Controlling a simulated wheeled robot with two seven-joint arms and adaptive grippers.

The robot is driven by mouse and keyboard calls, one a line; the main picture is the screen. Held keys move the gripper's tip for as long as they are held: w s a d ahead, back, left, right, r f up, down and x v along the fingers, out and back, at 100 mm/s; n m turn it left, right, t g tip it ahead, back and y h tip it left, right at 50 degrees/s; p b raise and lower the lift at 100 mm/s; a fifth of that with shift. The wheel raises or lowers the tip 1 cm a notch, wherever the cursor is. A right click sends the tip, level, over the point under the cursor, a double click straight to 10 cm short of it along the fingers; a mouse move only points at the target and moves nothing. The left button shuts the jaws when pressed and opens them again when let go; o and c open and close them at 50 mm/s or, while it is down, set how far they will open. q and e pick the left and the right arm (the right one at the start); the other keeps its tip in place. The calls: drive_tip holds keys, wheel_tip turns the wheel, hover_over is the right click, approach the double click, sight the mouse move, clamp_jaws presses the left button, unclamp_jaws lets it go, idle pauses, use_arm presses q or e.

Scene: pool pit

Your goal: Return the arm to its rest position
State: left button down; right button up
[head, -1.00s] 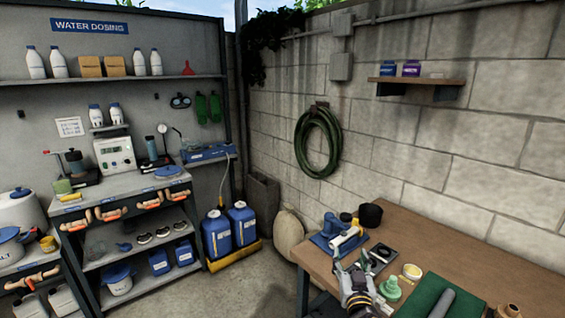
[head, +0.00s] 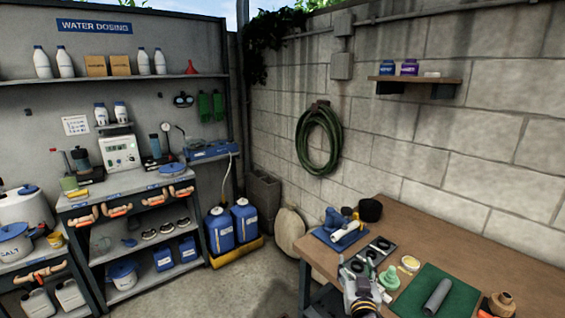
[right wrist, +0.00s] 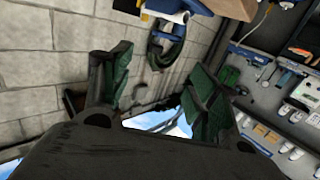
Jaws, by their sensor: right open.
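My right gripper (head: 362,266) shows at the bottom of the head view, over the near left part of the wooden bench (head: 440,245). It is open, with nothing seen between its fingers. In the right wrist view the two dark green-padded fingers of the gripper (right wrist: 158,85) stand wide apart. That view looks tilted across the block wall and the dosing shelves. My left gripper does not show.
On the bench are a blue tool (head: 340,232), a black plate with round holes (head: 377,250), a green funnel-like piece (head: 389,279) and a green mat (head: 412,299) with a grey cylinder (head: 437,296).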

drive_tip(key=s+f+n+g+y, duration=0.1)
drive_tip(key=s+f+n+g, duration=0.1)
drive_tip(key=s+f+g, duration=0.9)
drive_tip(key=s+f+n+g+y, duration=0.2)
drive_tip(key=s+f, duration=0.3)
drive_tip(key=s, duration=1.2)
wheel_tip(320, 180, down, 32)
drive_tip(key=s+d+g, duration=0.1)
drive_tip(key=s+d, duration=0.1)
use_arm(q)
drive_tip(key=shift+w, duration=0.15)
use_arm(e)
drive_tip(key=s+d+f, duration=0.3)
drive_tip(key=s+f, duration=0.7)
drive_tip(key=s, duration=0.1)
drive_tip(key=s+d+f+g, duration=0.1)
drive_tip(key=s+d+f, duration=0.2)
drive_tip(key=s+f, duration=0.7)
drive_tip(key=shift+s+d+f+h, duration=0.15)
drive_tip(key=shift+s+d+h, duration=0.15)
drive_tip(key=shift+s+h, duration=0.1)
